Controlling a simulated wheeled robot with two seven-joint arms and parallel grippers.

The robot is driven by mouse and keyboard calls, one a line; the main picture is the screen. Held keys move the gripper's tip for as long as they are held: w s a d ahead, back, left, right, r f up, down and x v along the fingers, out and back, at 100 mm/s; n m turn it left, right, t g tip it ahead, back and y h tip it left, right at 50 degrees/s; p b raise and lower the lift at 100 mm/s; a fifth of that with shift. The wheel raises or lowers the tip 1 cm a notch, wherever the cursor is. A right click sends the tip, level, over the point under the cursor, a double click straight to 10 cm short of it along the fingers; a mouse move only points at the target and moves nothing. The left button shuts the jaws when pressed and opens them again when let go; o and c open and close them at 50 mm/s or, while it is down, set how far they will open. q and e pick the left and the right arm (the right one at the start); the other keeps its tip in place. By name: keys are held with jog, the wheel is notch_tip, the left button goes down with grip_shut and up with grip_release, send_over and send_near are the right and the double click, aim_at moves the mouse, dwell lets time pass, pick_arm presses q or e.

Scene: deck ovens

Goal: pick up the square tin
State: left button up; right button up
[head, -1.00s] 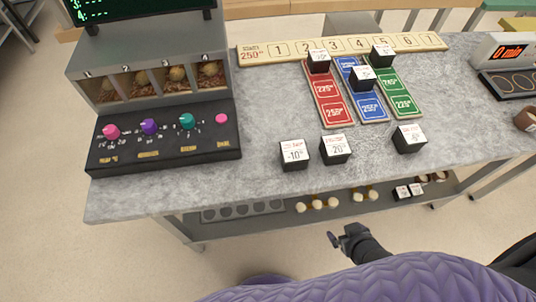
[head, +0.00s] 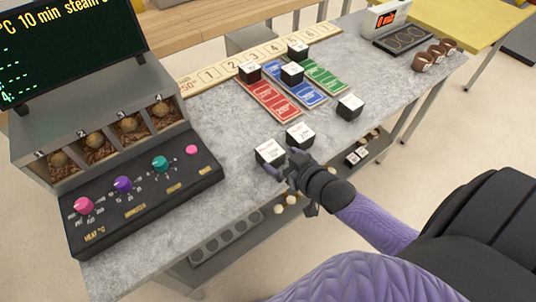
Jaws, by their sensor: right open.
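I cannot make out a thing that is surely the square tin. The square-topped things in view are black blocks with white printed tops. A front block (head: 268,151) and a second block (head: 300,134) stand close together near the counter's front edge. A third block (head: 350,106) stands farther right. My right gripper (head: 281,167) is open and empty, at the counter's front edge just in front of the first two blocks. Its fingers point toward them and partly overlap the front block; I cannot tell whether they touch. My left gripper is not in view.
A panel with knobs (head: 145,193) and numbered bins (head: 128,126) fill the counter's left. A scale (head: 403,41) and brown cups (head: 422,62) are at right. A lower shelf holds a round-holed tray (head: 225,245).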

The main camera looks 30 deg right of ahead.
aim_at(274, 154)
jog(key=b+x, duration=0.1)
jog(key=x, duration=0.1)
jog(key=b+x, duration=0.1)
jog(key=x, duration=0.1)
jog(key=b+x, duration=0.1)
jog(key=x, duration=0.1)
jog(key=shift+d+f, duration=0.2)
jog(key=shift+f, duration=0.2)
jog(key=shift+w, duration=0.2)
jog(key=shift+r, duration=0.1)
jog(key=c, duration=1.2)
